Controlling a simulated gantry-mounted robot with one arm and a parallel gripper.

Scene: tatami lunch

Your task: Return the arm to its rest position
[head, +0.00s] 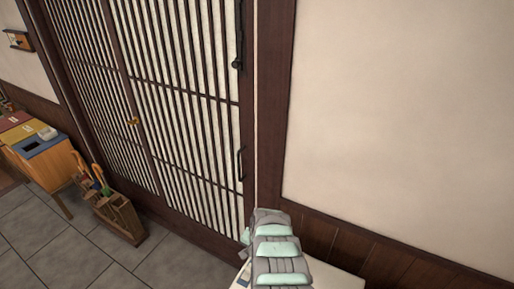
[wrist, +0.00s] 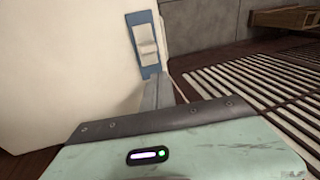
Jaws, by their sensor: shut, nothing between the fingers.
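My arm, grey with mint-green bands, rises at the bottom middle of the head view, beside the dark door post and in front of the lower wall. My gripper cannot be made out there. In the wrist view, my gripper (wrist: 155,85) extends beyond the mint-green housing and dark plate. Its narrow grey fingers are shut and empty. Their tip lies by the lower end of a blue-framed white rocker switch (wrist: 148,48) on a pale surface. I cannot tell whether they touch it.
A slatted sliding door (head: 178,110) stands left of my arm, with a dark handle (head: 241,163). A pale top (head: 335,281) lies below my arm. Tiled floor (head: 60,245) is open at lower left.

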